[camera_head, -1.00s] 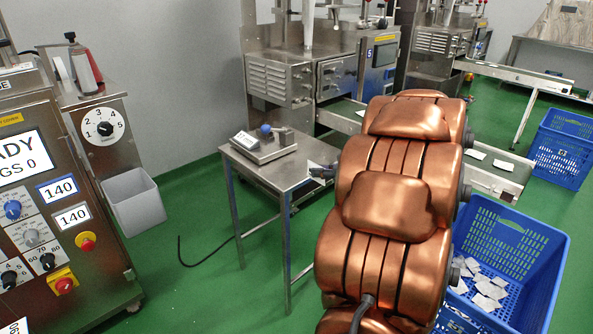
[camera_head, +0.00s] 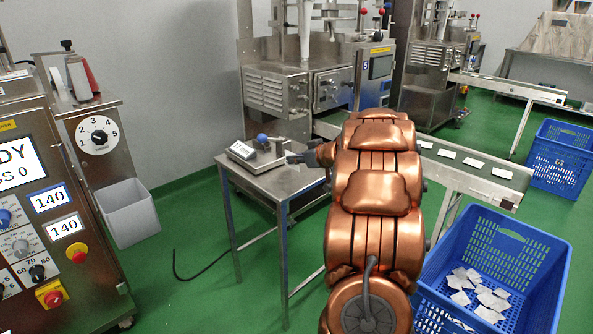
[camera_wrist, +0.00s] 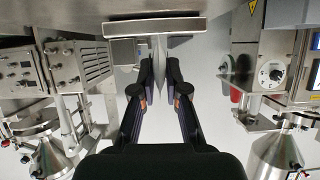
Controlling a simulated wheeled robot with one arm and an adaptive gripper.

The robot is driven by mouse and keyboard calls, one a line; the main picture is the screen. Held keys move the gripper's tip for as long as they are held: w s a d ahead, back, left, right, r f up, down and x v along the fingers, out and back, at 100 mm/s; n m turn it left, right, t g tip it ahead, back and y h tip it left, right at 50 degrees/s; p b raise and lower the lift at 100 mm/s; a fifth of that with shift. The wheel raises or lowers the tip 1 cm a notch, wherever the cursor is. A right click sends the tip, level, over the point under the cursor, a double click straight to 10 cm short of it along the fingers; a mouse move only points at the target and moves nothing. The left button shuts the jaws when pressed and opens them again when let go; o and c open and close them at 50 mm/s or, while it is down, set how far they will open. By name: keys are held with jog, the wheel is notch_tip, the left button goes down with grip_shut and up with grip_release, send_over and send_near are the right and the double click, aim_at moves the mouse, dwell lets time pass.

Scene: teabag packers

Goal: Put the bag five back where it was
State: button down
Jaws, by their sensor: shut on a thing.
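My gripper (camera_head: 299,158) is at the right side of the small steel table, just right of the weighing scale (camera_head: 258,154). In the wrist view my gripper (camera_wrist: 159,88) has its two dark fingers close together on a thin, pale, pointed thing (camera_wrist: 160,62), seen nearly edge-on. It looks like a bag, but its number cannot be read. In the head view I cannot make it out. Several white bags lie on the conveyor (camera_head: 485,184), and more lie loose in the near blue crate (camera_head: 535,258).
The steel table (camera_head: 277,186) has bare top in front of the scale. A packing machine (camera_head: 290,95) stands behind it. A control cabinet (camera_head: 95,270) with a grey bin (camera_head: 128,213) is on the left. Another blue crate (camera_head: 565,160) stands far right. Green floor is open between cabinet and table.

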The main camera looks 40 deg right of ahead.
aim_at(300, 168)
notch_tip(300, 168, down, 4)
jog(key=shift+r+b, duration=0.15)
jog(key=shift+b, duration=0.9)
jog(key=shift+r, duration=0.1)
jog(key=c, duration=1.7)
grip_release()
jog(key=o, duration=0.5)
